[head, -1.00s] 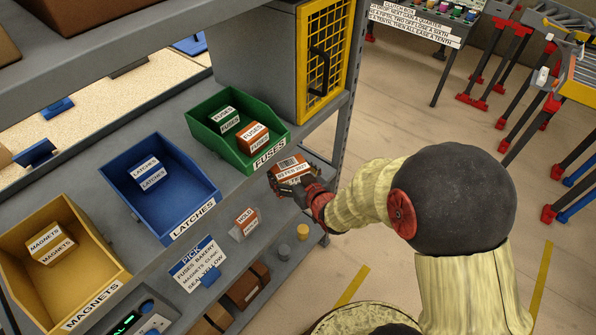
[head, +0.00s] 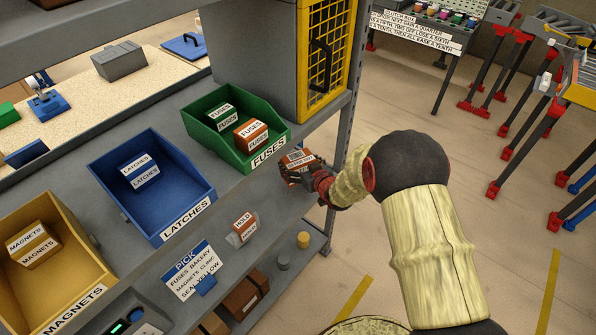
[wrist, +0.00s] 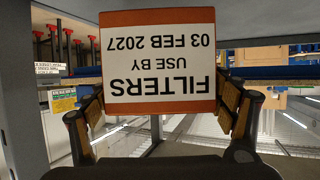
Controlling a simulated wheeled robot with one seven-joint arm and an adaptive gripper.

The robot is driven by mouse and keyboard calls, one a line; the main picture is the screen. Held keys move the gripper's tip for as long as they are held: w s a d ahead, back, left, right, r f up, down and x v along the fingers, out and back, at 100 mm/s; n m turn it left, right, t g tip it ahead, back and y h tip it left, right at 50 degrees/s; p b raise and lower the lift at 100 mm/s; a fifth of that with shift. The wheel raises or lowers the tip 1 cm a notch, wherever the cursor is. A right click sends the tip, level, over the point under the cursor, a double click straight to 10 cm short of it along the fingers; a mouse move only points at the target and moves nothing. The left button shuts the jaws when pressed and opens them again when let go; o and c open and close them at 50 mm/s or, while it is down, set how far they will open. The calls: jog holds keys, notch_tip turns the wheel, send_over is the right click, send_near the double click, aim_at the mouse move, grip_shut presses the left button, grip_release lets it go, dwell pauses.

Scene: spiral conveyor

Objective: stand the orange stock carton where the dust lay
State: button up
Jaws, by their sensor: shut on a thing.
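My gripper (head: 302,173) is shut on the orange stock carton (head: 296,157), which has a white label. It holds the carton just right of the green fuses bin (head: 196,142), at the shelf's right end near the upright. In the wrist view the carton (wrist: 158,17) fills the upper middle between the two fingers; its label reads upside down "FILTERS USE BY 03 FEB 2027". I cannot tell whether its base touches the shelf. No dust shows; the carton and gripper cover part of that shelf spot.
A blue latches bin (head: 118,203) and yellow magnets bin (head: 88,250) stand left of the green one. A yellow-framed mesh cabinet (head: 328,60) stands behind the carton. A small hold carton (head: 243,228) sits in a front holder. The grey upright (head: 346,140) is close on the right.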

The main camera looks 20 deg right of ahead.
jog(key=shift+f+b, duration=0.7)
jog(key=shift+f, duration=0.9)
jog(key=shift+f, duration=0.15)
jog(key=o, duration=1.3)
jog(key=shift+o, duration=0.2)
